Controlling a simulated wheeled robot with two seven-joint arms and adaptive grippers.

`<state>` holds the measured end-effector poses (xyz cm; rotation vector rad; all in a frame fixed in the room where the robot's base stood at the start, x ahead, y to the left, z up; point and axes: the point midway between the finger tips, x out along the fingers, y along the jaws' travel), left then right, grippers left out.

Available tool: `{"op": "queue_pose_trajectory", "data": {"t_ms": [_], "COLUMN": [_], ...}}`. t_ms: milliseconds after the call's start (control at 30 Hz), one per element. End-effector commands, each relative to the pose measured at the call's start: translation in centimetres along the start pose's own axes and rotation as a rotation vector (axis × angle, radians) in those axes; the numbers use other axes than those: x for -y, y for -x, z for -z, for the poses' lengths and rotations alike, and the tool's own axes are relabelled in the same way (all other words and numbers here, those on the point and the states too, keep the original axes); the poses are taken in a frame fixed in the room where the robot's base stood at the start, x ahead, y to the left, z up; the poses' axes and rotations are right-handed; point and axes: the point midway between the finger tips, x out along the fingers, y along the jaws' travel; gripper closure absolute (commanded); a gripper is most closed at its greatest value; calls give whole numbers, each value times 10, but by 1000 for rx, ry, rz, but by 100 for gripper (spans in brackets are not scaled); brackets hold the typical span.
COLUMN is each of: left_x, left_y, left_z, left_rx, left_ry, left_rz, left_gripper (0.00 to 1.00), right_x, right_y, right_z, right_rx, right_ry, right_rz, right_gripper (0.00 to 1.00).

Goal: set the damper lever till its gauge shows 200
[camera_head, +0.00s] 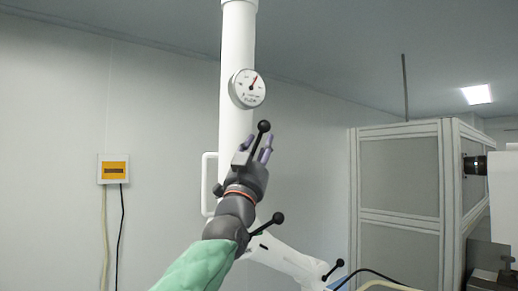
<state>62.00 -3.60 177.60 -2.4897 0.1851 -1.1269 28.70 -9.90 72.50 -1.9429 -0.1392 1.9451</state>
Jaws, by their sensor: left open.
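The round white gauge (249,88) is on an upright white pipe (238,40). Its red needle points up and slightly right; the numbers are too small to read. Below it a lever with a black ball knob (264,126) rises, tilted a little right. My left gripper (259,147) is open at this lever, its fingers near the rod just below the knob. I cannot tell whether they touch it. The lever's lower end is hidden by my gripper. My right gripper is not in view.
More black-knobbed levers stick out lower down, one (278,218) beside my wrist and one (339,263) further right, by white pipework (285,258). A grey panelled cabinet (400,175) stands at right. A yellow-fronted box (114,169) with cables hangs on the left wall.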

Motion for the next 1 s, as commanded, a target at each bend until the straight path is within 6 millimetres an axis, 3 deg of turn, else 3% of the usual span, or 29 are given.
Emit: {"op": "queue_pose_trajectory", "data": {"t_ms": [433,1000], "left_x": [4,2], "left_y": [8,58], "left_z": [2,1], "left_rx": [-2,-1], "left_ry": [0,0], "left_rz": [5,1], "left_gripper": [58,58], "right_x": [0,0], "right_y": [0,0], "right_z": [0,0], "right_rx": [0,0], "right_ry": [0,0], "right_rz": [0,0], "right_gripper": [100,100]}}
